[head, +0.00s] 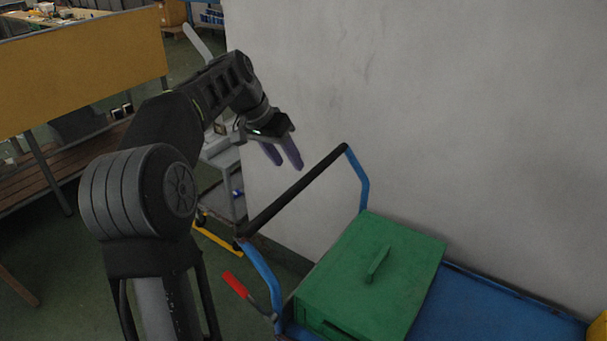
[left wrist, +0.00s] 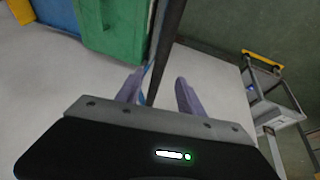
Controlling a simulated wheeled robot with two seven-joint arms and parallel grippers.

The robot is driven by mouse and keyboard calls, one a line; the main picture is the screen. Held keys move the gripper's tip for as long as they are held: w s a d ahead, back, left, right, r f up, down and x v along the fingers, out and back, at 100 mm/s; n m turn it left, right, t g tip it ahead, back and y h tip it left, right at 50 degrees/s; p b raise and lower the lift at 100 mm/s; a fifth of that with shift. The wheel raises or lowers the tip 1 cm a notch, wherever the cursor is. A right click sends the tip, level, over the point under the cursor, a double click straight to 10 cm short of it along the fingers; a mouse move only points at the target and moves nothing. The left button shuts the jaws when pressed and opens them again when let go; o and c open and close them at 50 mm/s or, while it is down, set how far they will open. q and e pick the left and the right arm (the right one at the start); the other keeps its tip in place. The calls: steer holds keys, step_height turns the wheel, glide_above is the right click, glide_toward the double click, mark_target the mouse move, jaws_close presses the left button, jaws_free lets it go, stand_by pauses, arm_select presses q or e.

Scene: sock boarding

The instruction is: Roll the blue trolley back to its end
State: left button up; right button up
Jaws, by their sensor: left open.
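The blue trolley (head: 490,308) stands along the grey wall at the lower right, with a blue deck and blue posts. Its black handle bar (head: 295,192) runs slantwise between the posts; in the left wrist view the bar (left wrist: 168,35) runs down the picture between the fingers. My left gripper (head: 284,158) is open and empty, its purple fingers just above and beyond the bar in the head view. The fingers also show in the left wrist view (left wrist: 159,90). I cannot tell whether they touch the bar. My right gripper is out of view.
A green box (head: 372,275) sits on the trolley deck, and a red-gripped lever (head: 236,285) sticks out by the near post. A grey cart (head: 222,165) stands beyond the handle. A wooden bench (head: 60,165) is at the left. Green floor lies between.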

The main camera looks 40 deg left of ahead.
mark_target(300, 181)
arm_select(q)
steer(key=shift+f, duration=0.1)
steer(key=x, duration=0.7)
steer(key=shift+w+d+f, duration=0.1)
steer(key=shift+w+f, duration=0.1)
steer(key=shift+f, duration=0.15)
steer(key=shift+c, duration=0.5)
jaws_close()
stand_by(0.7)
